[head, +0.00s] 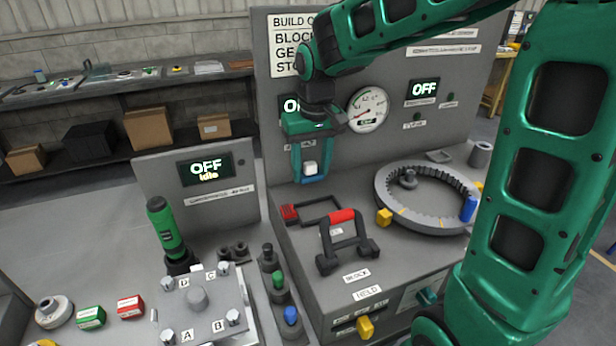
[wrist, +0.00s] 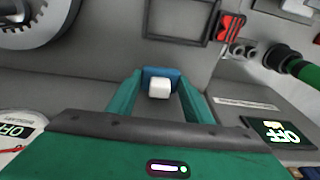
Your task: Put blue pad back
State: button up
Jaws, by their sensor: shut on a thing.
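My gripper (head: 310,172) hangs over the grey bench in front of the upright panel. It is shut on a small blue pad with a white block on its face. The blue pad (wrist: 175,73) and its white block (wrist: 159,88) show between my fingertips in the wrist view. In the head view the white block (head: 310,168) is plain, but my fingers hide much of the pad. The pad is clear of the bench. An empty-looking black rectangular frame (head: 322,210) lies on the bench below my gripper, with a red piece (head: 289,213) at its left end.
A black stand with a red handle (head: 342,216) is just in front of the frame. A grey toothed ring (head: 385,205) with yellow and blue pieces lies to the right. A green driver (head: 164,226) and several pegs stand at the left. The panel is close behind my gripper.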

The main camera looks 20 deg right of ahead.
aim_at(313, 178)
jog(key=shift+f, duration=1.35)
jog(key=shift+f, duration=0.1)
jog(key=o, duration=1)
jog(key=shift+o, duration=0.2)
notch_tip(313, 178, up, 12)
jog(key=s, duration=0.1)
jog(key=shift+s, duration=0.25)
